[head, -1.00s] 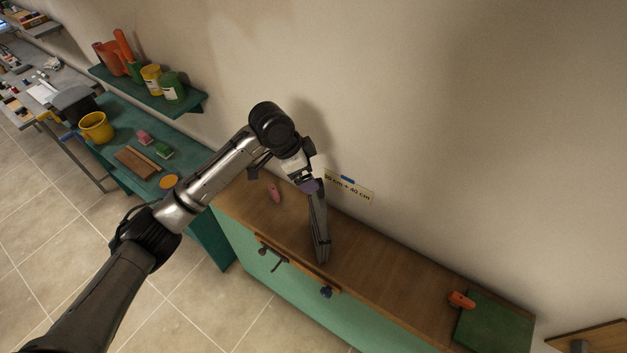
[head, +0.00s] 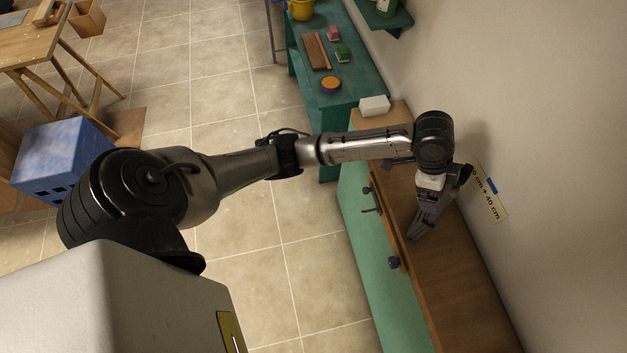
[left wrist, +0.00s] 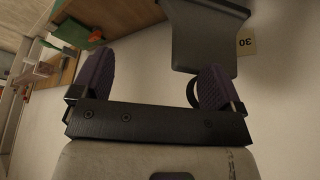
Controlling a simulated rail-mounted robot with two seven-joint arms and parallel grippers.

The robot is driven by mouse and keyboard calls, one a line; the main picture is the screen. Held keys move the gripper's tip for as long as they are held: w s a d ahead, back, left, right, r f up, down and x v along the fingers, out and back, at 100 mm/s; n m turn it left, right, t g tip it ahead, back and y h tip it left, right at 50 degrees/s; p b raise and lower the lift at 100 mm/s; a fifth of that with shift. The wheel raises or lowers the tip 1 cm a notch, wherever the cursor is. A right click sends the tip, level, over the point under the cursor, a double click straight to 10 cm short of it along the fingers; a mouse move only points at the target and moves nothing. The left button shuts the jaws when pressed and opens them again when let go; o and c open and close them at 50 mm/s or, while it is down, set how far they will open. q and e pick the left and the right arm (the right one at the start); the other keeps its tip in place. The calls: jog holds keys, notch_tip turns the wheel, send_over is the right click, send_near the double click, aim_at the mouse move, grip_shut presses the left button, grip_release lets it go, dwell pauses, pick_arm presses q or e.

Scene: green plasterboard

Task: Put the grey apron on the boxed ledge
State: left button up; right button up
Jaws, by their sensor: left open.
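In the left wrist view the purple-padded fingers (left wrist: 155,85) are wide apart. A smooth grey shape (left wrist: 205,35), likely the apron, shows beyond them, partly behind the right-hand finger. I cannot tell if it touches that finger. The wooden top (head: 462,290) of the long green-fronted cabinet may be the boxed ledge; I cannot be sure. My right gripper is not in view.
A yellow size label (head: 489,192) with blue tape is on the wall behind. A white block (head: 374,105) sits at the cabinet's far end. Dark knobs (head: 393,263) stick out in front. A teal bench (head: 350,75) holds small items.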

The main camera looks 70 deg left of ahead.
pick_arm(q)
jog(key=s+f+n, duration=0.2)
jog(key=s+f, duration=0.2)
jog(key=s, duration=0.3)
jog(key=s+f+n+t+y, duration=0.1)
jog(key=s+f, duration=0.3)
jog(key=s, duration=0.3)
jog(key=s+f+n, duration=0.2)
jog(key=s+f, duration=0.2)
jog(key=s, duration=0.3)
jog(key=s+a+n+y, duration=0.2)
jog(key=s+a+n, duration=0.1)
jog(key=s, duration=0.7)
jog(key=shift+s+a+f+y, duration=0.25)
jog(key=shift+s+a+y, duration=0.05)
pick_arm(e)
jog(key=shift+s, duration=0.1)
